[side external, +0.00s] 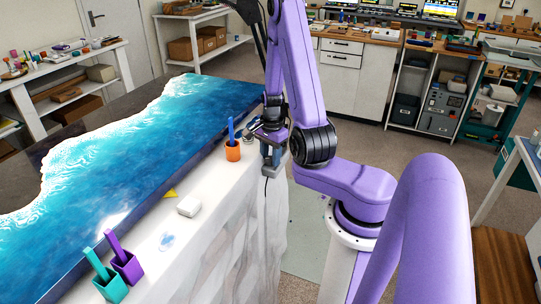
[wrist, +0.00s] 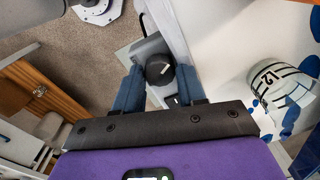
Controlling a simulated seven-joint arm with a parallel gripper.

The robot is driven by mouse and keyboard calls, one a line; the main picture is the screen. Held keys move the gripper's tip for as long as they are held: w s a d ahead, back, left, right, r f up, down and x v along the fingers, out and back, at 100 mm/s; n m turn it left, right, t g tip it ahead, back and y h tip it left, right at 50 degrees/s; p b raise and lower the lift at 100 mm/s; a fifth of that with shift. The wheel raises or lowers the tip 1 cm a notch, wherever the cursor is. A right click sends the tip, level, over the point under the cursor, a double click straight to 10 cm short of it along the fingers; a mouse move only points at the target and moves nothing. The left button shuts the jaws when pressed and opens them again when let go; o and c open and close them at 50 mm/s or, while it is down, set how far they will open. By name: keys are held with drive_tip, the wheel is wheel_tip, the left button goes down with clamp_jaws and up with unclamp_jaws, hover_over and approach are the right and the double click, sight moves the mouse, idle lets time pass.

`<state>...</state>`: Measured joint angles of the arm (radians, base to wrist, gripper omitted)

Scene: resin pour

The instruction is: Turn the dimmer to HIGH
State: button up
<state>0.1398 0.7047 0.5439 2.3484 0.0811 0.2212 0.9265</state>
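The dimmer is a round black knob (wrist: 159,69) with a white pointer mark, on a grey plate at the edge of the white worktop in the wrist view. Its scale and the HIGH mark are not readable. My gripper (wrist: 159,82) is open, with one blue finger on each side of the knob. I cannot tell whether the fingers touch it. In the side view my gripper (side external: 270,139) points down at the worktop's far right end, and the knob cannot be made out there.
An orange cup with a blue stick (side external: 233,152) stands close left of my gripper. Teal (side external: 112,286) and purple (side external: 127,267) holders and a white block (side external: 188,206) sit along the worktop beside the blue resin slab (side external: 130,150).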

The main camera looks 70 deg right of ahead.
drive_tip(key=shift+o, duration=1.2)
drive_tip(key=shift+w, duration=0.1)
drive_tip(key=shift+n, duration=0.3)
